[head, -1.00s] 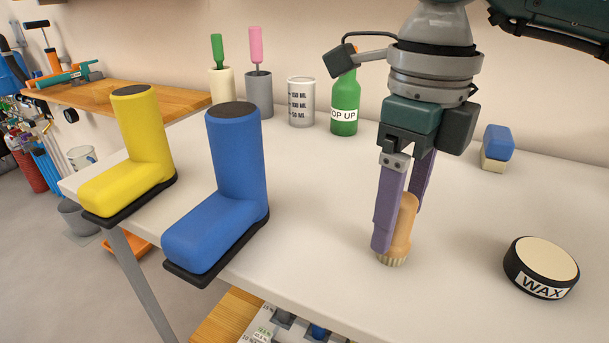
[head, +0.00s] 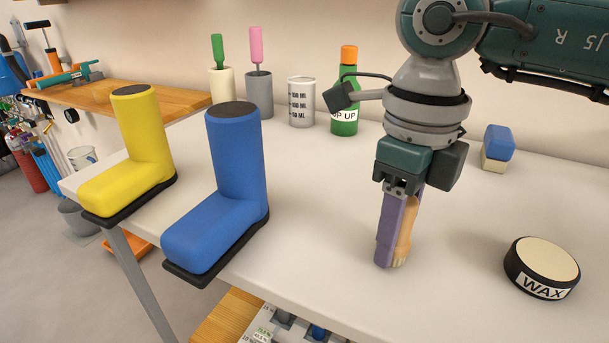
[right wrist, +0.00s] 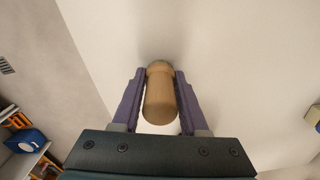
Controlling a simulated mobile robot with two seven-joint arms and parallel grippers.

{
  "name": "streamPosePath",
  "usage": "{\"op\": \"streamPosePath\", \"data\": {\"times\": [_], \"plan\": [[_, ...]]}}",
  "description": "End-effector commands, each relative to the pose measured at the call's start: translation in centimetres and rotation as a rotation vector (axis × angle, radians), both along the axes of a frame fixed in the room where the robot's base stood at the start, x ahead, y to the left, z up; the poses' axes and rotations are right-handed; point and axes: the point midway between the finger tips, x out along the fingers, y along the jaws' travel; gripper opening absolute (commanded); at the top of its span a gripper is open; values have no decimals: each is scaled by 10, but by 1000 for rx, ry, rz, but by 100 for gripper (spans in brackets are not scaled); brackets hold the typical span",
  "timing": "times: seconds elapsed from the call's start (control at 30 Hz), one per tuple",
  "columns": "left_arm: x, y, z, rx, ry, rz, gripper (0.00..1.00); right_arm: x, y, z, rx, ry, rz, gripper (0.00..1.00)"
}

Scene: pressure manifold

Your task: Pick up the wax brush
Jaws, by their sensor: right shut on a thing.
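The wax brush (head: 405,232) has a tan handle and pale bristles at its lower end. It stands upright between the purple fingers of my right gripper (head: 398,240), partly hidden by the near finger in the head view. In the right wrist view the tan handle (right wrist: 160,98) sits between both fingers (right wrist: 158,92), which are shut on it. Its bristle end is at or just above the white table; I cannot tell whether it touches. My left gripper is not in view.
A round black WAX tin (head: 541,268) stands to the right. A blue boot (head: 236,165) and a yellow boot (head: 143,140) stand on the left. A green bottle (head: 345,118), cups and a blue-and-cream block (head: 498,143) stand at the back. The table (head: 320,215) is clear around the brush.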

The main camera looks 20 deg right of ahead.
Motion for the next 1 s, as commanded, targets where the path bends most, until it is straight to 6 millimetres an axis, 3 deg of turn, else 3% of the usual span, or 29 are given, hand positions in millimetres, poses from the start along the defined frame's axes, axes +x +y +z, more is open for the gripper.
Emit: {"op": "streamPosePath", "data": {"times": [0.2, 0.67, 0.87, 1.0], "plan": [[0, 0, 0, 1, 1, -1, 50, 0, 0, 0, 0, 0, 0, 0], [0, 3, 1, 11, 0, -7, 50, 1, 0, 7, 1, -2, 0, 0], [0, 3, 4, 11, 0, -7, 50, 1, 0, 37, 0, -5, 0, 0], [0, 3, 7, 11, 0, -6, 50, 2, 0, 76, 2, -8, 1, 0]]}}
